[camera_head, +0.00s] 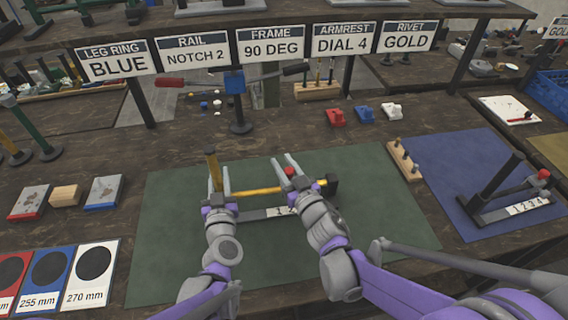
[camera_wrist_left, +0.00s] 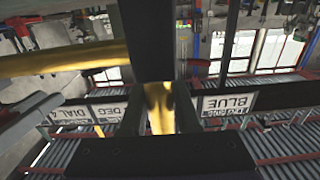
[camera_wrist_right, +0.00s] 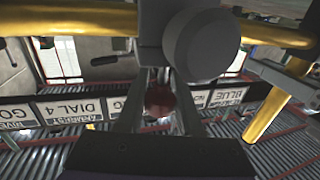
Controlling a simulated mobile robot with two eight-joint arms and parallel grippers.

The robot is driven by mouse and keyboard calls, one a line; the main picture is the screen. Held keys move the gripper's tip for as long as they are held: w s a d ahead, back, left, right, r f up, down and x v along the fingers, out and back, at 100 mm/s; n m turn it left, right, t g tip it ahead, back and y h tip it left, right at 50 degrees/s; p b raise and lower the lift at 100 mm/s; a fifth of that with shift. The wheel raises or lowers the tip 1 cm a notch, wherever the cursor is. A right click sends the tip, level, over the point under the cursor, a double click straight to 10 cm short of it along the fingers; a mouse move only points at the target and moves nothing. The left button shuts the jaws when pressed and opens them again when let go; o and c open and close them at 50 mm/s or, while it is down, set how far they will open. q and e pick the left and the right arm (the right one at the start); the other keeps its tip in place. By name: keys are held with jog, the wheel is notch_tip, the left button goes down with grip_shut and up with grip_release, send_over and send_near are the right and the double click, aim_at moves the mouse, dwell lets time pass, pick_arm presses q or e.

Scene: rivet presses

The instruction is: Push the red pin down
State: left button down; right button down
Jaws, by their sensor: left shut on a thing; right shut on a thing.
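The red pin (camera_head: 290,171) shows above the gold bar (camera_head: 258,190) of a press on the green mat. My right gripper (camera_head: 286,167) is shut on the red pin, which shows between its fingers in the right wrist view (camera_wrist_right: 159,101). My left gripper (camera_head: 220,176) is shut on the upright gold post (camera_head: 211,163) at the left end of the press. The post shows between its fingers in the left wrist view (camera_wrist_left: 159,106). A grey numbered rail (camera_head: 262,214) lies below the bar, partly hidden by my right gripper. How far the pin is down is hard to tell.
A second press (camera_head: 495,190) with its own red knob stands on the blue mat (camera_head: 455,165) at right. A wooden peg block (camera_head: 404,160) stands between the mats. Bare green mat (camera_head: 385,225) lies right of my right gripper. Signs (camera_head: 270,45) hang behind.

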dwell(0.3)
jog(key=shift+f, duration=1)
jog(key=c, duration=0.5)
grip_release()
jog(key=shift+c, duration=0.2)
jog(key=v, duration=1.2)
